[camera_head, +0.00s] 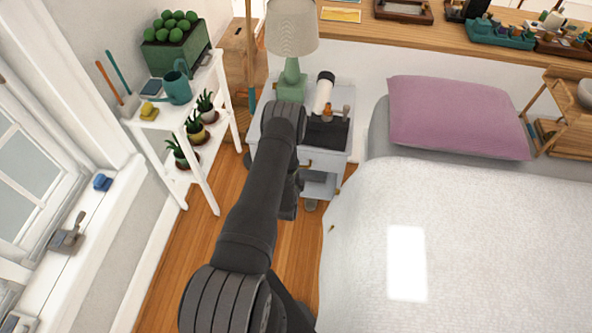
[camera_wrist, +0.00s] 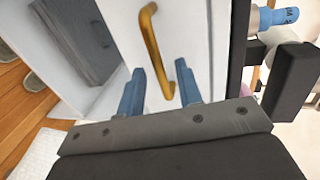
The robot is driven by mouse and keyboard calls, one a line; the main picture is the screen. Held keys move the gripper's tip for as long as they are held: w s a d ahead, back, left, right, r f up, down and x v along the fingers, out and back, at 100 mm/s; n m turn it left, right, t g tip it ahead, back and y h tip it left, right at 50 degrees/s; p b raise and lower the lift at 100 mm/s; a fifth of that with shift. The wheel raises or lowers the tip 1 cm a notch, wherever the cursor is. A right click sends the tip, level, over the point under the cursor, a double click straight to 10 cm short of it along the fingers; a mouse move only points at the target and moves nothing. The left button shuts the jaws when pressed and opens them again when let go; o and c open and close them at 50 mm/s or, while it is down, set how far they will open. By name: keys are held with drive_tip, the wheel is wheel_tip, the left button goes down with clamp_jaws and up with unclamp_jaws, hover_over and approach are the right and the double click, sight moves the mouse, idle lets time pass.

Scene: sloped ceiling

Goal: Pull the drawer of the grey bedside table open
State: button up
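The grey bedside table (camera_head: 338,156) stands between the white plant shelf and the bed, partly hidden behind my arm. In the wrist view its pale drawer front (camera_wrist: 190,32) fills the upper middle, with a brass bar handle (camera_wrist: 150,38) on it. No gap around the drawer front shows clearly, and it looks closed. My gripper (camera_wrist: 160,78) is open, its two blue fingers pointing at the drawer front. The lower end of the handle appears between the fingers, which are apart from it on both sides. How deep they reach around it I cannot tell. My arm hides the gripper in the head view.
A green lamp (camera_head: 291,80), a white cylinder (camera_head: 323,93) and a black tray (camera_head: 328,133) are on the tabletop. An open compartment (camera_head: 319,184) lies below the drawer. The bed (camera_head: 400,220) is close on the right. Wooden floor (camera_head: 185,250) is free at left.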

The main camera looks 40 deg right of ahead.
drive_tip(key=shift+c, duration=0.2)
clamp_jaws()
drive_tip(key=f+v, duration=0.2)
drive_tip(key=v, duration=0.9)
drive_tip(key=f+v, duration=0.3)
drive_tip(key=v, duration=0.9)
drive_tip(key=shift+s+a, duration=0.5)
drive_tip(key=shift+a, duration=0.05)
drive_tip(key=shift+o, duration=0.2)
unclamp_jaws()
drive_tip(key=shift+r, duration=0.1)
